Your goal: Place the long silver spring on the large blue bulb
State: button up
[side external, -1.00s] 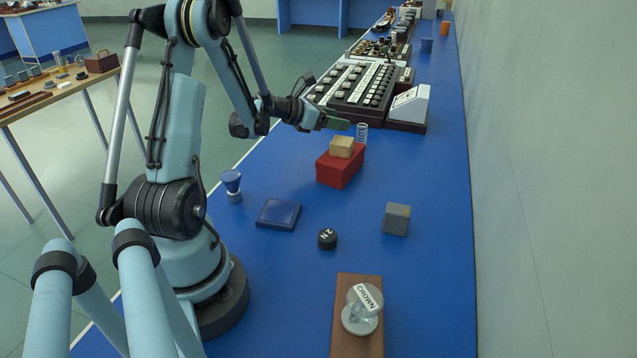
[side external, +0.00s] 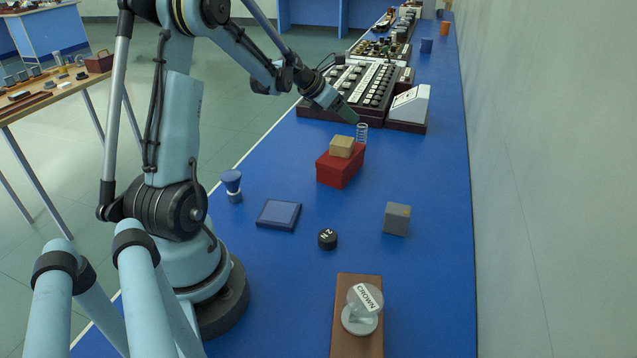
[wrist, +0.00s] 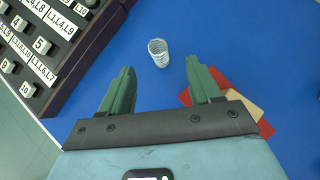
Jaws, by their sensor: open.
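The silver spring (side external: 362,132) stands upright on the blue bench, just behind the red block. In the wrist view the spring (wrist: 158,53) shows ahead of and between my open fingers, apart from them. My gripper (side external: 350,115) is tilted downward, up and to the left of the spring; its jaws (wrist: 159,68) are open and empty. A blue flared piece with a pale band (side external: 232,184) stands at the bench's left side and may be the large blue bulb. I cannot tell for sure.
A red block (side external: 341,168) with a tan block (side external: 342,146) on top is close in front of the spring. A key panel (side external: 360,88) lies behind. A blue square plate (side external: 279,214), black weight (side external: 327,239), grey cube (side external: 397,219) and wooden board (side external: 345,345) occupy the nearer bench.

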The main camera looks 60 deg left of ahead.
aim_at(366, 133)
jog(key=x, duration=0.6)
jog(key=shift+w+f, duration=0.25)
jog(key=shift+s+f+x, duration=0.15)
jog(key=shift+x, duration=1.15)
jog(key=shift+s+f+x, duration=0.15)
jog(key=shift+x, duration=1.15)
jog(key=shift+a, duration=0.15)
jog(key=c, duration=1.1)
